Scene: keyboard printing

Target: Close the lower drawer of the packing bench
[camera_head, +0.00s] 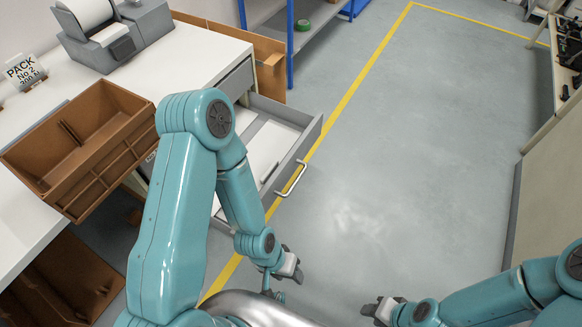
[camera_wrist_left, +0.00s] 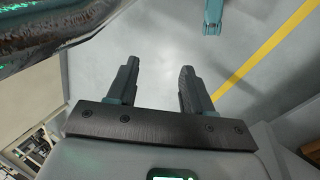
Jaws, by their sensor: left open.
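The packing bench (camera_head: 205,60) has a white top and stands at the left in the head view. Its lower drawer (camera_head: 296,152) is pulled out over the floor, grey with a light inside. Its bar handle (camera_head: 291,179) is on the front. The upper drawer (camera_head: 237,80) above it looks shut. My left arm covers part of the open drawer. My left gripper (camera_head: 290,266) is below the handle in the picture, apart from it. In the left wrist view its jaws (camera_wrist_left: 158,75) are open and empty. My right gripper (camera_head: 376,309) is at the bottom, away from the drawer; its jaw opening is unclear.
A brown divided tray (camera_head: 118,107) overhangs the bench edge, with a grey printer (camera_head: 118,35) behind it. A blue-posted shelf (camera_head: 290,45) stands beyond the bench. Grey floor with a yellow line (camera_head: 365,72) is clear in the middle. Another bench (camera_head: 555,145) stands right.

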